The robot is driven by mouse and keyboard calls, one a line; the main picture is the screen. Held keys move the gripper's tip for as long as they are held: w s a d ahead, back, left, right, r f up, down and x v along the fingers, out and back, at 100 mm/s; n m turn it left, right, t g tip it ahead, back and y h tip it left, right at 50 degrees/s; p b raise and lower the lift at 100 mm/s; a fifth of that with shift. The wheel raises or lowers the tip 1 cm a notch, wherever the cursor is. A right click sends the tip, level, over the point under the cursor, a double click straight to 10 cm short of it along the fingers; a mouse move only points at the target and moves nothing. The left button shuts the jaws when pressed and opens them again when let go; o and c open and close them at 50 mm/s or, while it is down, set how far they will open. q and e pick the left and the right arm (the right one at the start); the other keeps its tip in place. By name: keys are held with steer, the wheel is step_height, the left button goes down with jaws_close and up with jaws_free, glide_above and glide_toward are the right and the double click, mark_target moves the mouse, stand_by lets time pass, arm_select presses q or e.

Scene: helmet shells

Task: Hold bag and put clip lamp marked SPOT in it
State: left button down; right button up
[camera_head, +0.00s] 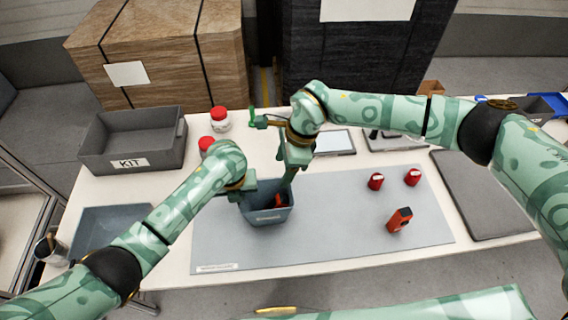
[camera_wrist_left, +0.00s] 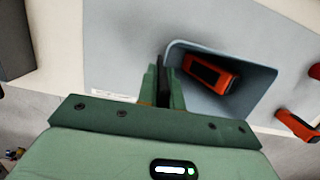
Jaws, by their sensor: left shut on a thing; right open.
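The bag (camera_head: 268,216) is a blue-grey, open-topped holder standing on the grey mat. My left gripper (camera_head: 246,194) is shut on its left wall; in the left wrist view the fingers (camera_wrist_left: 163,84) pinch the rim of the bag (camera_wrist_left: 232,104). An orange-red clip lamp with a dark face (camera_wrist_left: 207,73) lies inside the bag. My right gripper (camera_head: 288,180) is open, pointing down at the bag's mouth; its tips are partly hidden. Another orange-red lamp with a dark face (camera_head: 399,220) is on the mat to the right. I cannot read SPOT on either lamp.
Two small red items (camera_head: 376,181) (camera_head: 412,177) stand on the mat (camera_head: 335,235). A grey KIT bin (camera_head: 128,163), a blue-grey tray (camera_head: 108,232) and red-lidded jars (camera_head: 219,120) are at the left. A tablet (camera_head: 334,142) lies behind. The mat's front is clear.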

arm_select(q)
steer(key=c, duration=1.5)
jaws_free()
steer(key=r, duration=0.3)
steer(key=s+r, duration=0.1)
steer(key=r, duration=0.7)
steer(key=shift+s+r, duration=0.25)
steer(key=shift+s, duration=0.1)
steer(key=r+p, duration=0.2)
steer(key=p, duration=0.1)
steer(key=r+p, duration=0.2)
steer(key=p, duration=0.1)
steer(key=s+r+p, duration=0.1)
steer(key=r+p, duration=0.2)
steer(key=p, duration=0.1)
steer(key=shift+r, duration=0.1)
